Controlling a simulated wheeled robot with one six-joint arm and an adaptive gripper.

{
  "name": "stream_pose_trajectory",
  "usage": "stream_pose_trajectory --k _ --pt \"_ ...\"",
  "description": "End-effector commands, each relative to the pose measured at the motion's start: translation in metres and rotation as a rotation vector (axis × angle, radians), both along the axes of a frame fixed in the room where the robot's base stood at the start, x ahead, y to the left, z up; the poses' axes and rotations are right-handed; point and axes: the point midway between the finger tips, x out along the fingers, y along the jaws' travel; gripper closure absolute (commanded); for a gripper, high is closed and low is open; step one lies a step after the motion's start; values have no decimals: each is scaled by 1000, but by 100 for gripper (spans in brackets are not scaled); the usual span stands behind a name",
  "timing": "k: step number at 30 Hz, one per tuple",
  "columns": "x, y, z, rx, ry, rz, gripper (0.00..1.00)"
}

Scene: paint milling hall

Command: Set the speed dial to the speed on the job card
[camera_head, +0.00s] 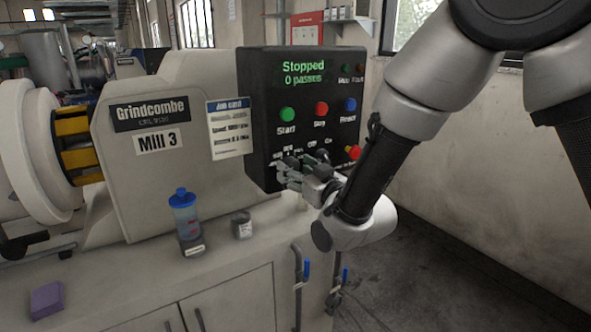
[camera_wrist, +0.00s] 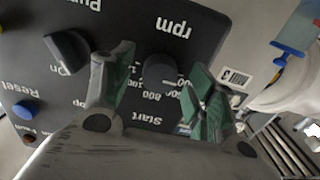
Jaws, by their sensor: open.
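The speed dial (camera_wrist: 159,70) is a dark round knob marked rpm, with printed numbers around it, 800 among them. In the wrist view my gripper (camera_wrist: 156,84) is open, with one green-padded finger on each side of the dial and a gap on both sides. I cannot read where the dial points. In the head view my gripper (camera_head: 303,174) is at the lower part of the black control panel (camera_head: 262,90) and hides the dial. The job card (camera_head: 230,128) is on the mill housing left of the panel; its speed is too small to read.
A dark pump switch (camera_wrist: 68,52) sits beside the dial. Start (camera_head: 287,114), red stop (camera_head: 321,109) and blue reset (camera_head: 350,104) buttons are above my gripper. The display (camera_head: 303,72) reads Stopped, 0 passes. A blue-capped bottle (camera_head: 187,220) and small jar (camera_head: 242,225) stand on the bench.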

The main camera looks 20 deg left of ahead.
Motion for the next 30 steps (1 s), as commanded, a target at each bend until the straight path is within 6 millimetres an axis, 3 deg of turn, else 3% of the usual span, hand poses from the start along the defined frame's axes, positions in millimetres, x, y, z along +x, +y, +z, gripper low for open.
stream_pose_trajectory --k 11,18,19,30 --pt "6 7 0 -1 1 0 43" --pt "6 7 0 -1 1 0 86" --pt "6 7 0 -1 1 0 88" --pt "6 7 0 32 39 0 88"
